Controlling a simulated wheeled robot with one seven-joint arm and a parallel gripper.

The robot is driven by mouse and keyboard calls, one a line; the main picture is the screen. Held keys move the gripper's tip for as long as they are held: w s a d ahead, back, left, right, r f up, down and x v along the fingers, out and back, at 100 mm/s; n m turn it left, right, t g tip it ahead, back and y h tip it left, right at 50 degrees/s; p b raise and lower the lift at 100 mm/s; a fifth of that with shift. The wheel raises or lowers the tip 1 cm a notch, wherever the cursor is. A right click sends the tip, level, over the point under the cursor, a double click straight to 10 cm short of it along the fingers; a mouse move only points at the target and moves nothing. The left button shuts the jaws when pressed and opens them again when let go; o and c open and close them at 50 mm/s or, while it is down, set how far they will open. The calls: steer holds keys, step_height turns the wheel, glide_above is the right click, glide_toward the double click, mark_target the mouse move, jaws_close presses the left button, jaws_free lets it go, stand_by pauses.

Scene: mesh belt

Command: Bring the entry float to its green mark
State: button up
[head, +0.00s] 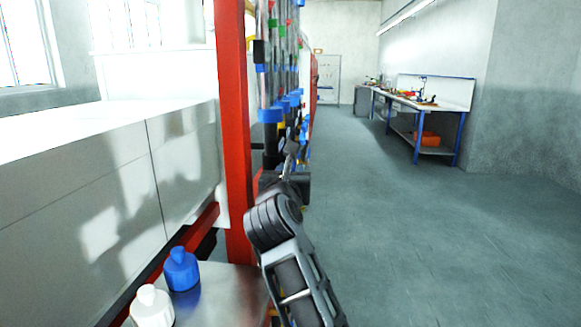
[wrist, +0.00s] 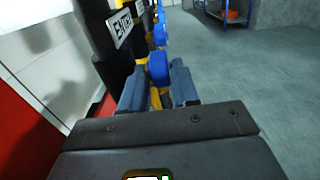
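In the wrist view a white plate (wrist: 119,28) reading "ENTRY" is fixed on a dark upright. Just beyond it a blue knob (wrist: 158,68) sits between the two finger pads of my gripper (wrist: 158,86). The pads flank the knob closely; whether they press on it I cannot tell. A yellow part shows below the knob. In the head view my gripper (head: 290,148) reaches the rack of clear tubes (head: 279,60), partly hidden by my arm. Green and red marks show on the tubes. I cannot make out the entry float or its height against its mark.
A red post (head: 234,130) stands close left of my arm. A blue bottle (head: 181,269) and a white bottle (head: 152,307) stand on a metal surface at lower left. A workbench (head: 425,102) stands at the back right. The floor on the right is clear.

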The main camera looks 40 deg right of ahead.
steer(key=shift+x, duration=0.95)
steer(key=shift+c, duration=0.2)
steer(key=shift+s, duration=0.1)
jaws_close()
steer(key=shift+r+p, duration=0.2)
steer(key=shift+p, duration=0.55)
